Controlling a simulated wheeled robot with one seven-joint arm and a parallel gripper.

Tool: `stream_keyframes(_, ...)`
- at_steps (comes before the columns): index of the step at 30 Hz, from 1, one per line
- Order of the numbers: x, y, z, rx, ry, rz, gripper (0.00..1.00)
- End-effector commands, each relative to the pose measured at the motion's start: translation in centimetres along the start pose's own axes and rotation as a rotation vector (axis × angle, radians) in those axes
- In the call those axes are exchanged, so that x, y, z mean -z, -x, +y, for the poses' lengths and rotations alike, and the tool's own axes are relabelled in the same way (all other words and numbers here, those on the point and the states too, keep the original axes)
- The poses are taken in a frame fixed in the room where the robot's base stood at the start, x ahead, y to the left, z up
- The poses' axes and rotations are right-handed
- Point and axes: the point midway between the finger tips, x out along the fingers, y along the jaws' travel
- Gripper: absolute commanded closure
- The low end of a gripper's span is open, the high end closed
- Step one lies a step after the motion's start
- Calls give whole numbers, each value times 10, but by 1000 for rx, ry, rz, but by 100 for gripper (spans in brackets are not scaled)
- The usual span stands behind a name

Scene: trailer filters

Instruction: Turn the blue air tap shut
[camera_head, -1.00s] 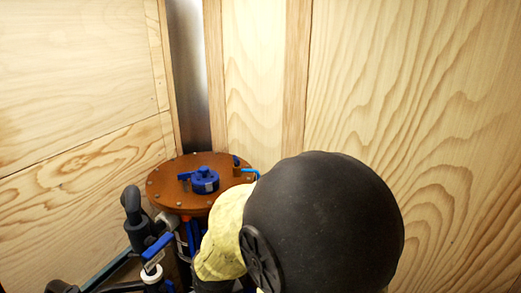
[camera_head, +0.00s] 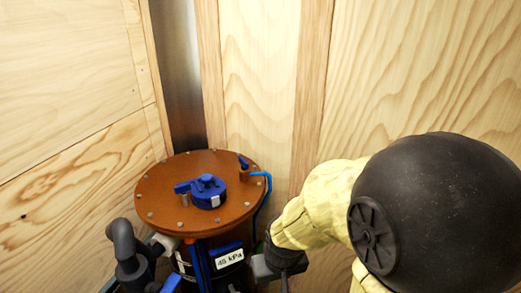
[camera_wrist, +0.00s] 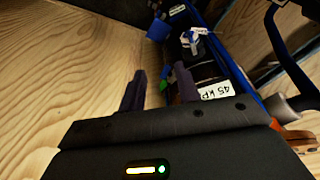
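A filter vessel with a round orange-brown lid (camera_head: 160,205) stands in the corner. A small blue tap (camera_head: 243,163) sits at the lid's right rear, beside a thin blue hose (camera_head: 266,190) that bends down the side. A larger blue fitting (camera_head: 207,190) sits mid-lid. My gripper (camera_head: 280,262) is right of the vessel, below lid level, partly cut off by the frame. In the wrist view my gripper (camera_wrist: 152,72) has its two dark fingers apart, with nothing seen between them. I cannot make out the lid's small tap in that view.
A label reading 45 kPa (camera_head: 230,257) is on the vessel's side; it also shows in the wrist view (camera_wrist: 216,91). A grey pipe elbow (camera_head: 126,245) stands at the left. Plywood walls (camera_head: 420,80) close in behind. The space above the lid is clear.

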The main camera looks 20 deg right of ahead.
Motion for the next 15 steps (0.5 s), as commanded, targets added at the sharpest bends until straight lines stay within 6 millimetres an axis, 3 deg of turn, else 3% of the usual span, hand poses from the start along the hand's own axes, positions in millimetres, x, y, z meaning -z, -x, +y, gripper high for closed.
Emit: stream_keyframes(15,7,3,0,1,2,4,67)
